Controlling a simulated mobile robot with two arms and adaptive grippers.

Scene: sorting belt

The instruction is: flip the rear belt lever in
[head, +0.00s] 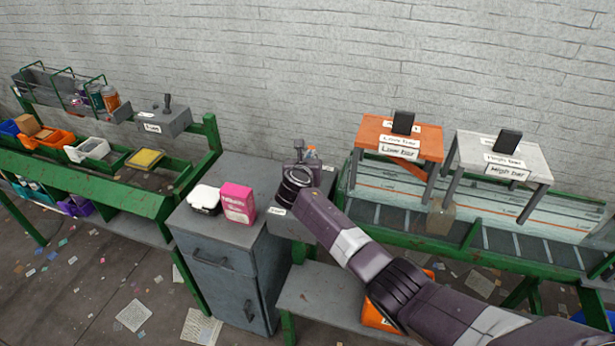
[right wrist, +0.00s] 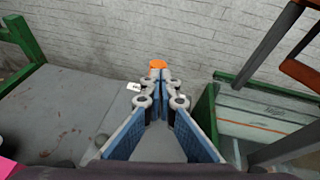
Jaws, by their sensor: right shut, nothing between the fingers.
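A grey control box (head: 296,222) with a small white label stands right of the cabinet, largely hidden under my right arm. A small orange piece (head: 312,152) shows just beside my right gripper (head: 299,146); in the right wrist view the orange piece (right wrist: 158,64) lies just beyond the fingertips. I cannot tell whether it is the lever's handle or whether the fingers touch it. My right gripper is shut and empty. Another grey box (head: 178,122) with an upright dark lever (head: 167,102) stands at the back left. The labels are too small to read surely. My left gripper is out of view.
A pink carton (head: 238,203) and a white-and-black container (head: 204,197) stand on the grey cabinet (head: 225,262). Orange (head: 372,137) and white (head: 532,160) stands labelled low bar and high bar rise over the belt (head: 400,218) at right. Trays fill the left bench.

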